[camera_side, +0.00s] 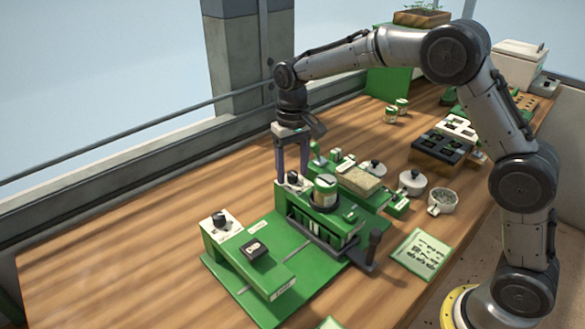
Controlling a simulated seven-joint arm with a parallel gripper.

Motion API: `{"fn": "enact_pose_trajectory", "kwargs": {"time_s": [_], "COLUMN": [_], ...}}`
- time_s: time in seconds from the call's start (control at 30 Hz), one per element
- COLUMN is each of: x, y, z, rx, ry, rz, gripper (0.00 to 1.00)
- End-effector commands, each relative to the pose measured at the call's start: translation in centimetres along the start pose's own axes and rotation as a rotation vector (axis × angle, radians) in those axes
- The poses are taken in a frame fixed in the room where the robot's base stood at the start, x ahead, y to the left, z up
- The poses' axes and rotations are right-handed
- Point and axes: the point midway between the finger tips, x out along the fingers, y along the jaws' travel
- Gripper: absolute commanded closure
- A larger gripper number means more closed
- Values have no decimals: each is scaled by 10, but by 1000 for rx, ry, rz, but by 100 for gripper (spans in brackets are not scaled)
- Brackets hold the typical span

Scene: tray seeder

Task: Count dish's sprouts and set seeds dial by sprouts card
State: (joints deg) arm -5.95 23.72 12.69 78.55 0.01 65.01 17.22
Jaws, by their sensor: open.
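My gripper (292,174) points down with its fingers apart. A dark dial knob (293,179) on a pale plate appears between or just behind the fingertips; I cannot tell whether they touch it. Another dark dial (221,220) sits on a white plate on the green seeder (279,282) at front left. The dial labels are too small to read. A pale green card (420,254) with dark marks lies on the table at front right; its text is unreadable. A small white dish (443,201) with dark speckled contents stands behind it. I cannot count any sprouts.
Black cell trays (433,151) lie farther back, near two small jars (391,114). The table's left part (110,235) is clear.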

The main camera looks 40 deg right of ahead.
Motion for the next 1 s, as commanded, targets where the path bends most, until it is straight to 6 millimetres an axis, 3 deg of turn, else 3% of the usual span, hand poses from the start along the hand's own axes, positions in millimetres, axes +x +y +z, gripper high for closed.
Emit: {"fn": "enact_pose_trajectory", "kwargs": {"time_s": [0.27, 0.7, 1.0], "x": [-16, -107, -136], "y": [0, 0, 0], "z": [-1, -1, 0], "rx": [0, 0, 0], "ry": [3, 4, -1], "rz": [-1, -1, 0], "gripper": [37, 37, 37]}}
